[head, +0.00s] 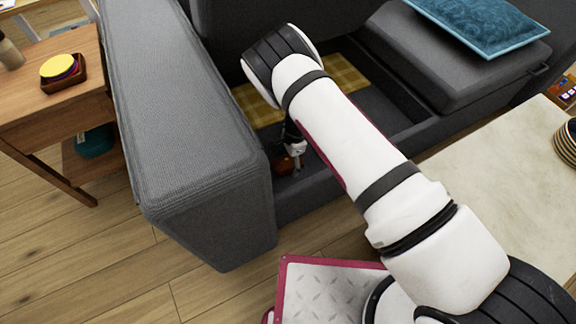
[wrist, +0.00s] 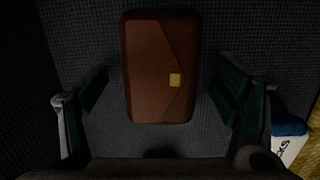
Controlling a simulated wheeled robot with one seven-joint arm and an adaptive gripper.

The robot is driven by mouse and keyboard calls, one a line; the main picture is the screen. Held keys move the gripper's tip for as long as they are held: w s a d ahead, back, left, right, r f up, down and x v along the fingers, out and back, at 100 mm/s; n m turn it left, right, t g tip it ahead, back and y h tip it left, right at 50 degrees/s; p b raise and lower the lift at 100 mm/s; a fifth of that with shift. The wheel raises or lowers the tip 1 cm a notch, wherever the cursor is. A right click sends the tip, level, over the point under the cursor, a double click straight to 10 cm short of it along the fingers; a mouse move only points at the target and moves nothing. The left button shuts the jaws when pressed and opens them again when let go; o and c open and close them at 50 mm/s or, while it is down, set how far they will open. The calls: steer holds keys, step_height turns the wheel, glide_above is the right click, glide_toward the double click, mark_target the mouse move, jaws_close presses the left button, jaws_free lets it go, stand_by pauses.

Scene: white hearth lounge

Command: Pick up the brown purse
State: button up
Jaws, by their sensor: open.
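The brown purse (wrist: 155,70) lies on dark grey fabric in the wrist view, with a flap and a small gold clasp. In the head view only a small brown part of it (head: 283,164) shows, beside the sofa arm's inner side. My gripper (wrist: 165,112) is open in the wrist view, with one finger on each side of the purse and a gap to each. In the head view my gripper (head: 294,152) points down into the sofa's seat area, partly hidden by my arm and the sofa arm.
The grey sofa arm (head: 185,120) rises close to the left of my gripper. A yellow checked cloth (head: 345,72) lies in the sofa behind. A white and blue item (wrist: 289,135) lies right of my gripper. A pale table (head: 500,165) stands at right.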

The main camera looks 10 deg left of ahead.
steer(key=shift+r, duration=0.1)
steer(key=shift+c, duration=0.6)
steer(key=c, duration=1.1)
steer(key=shift+c, duration=0.2)
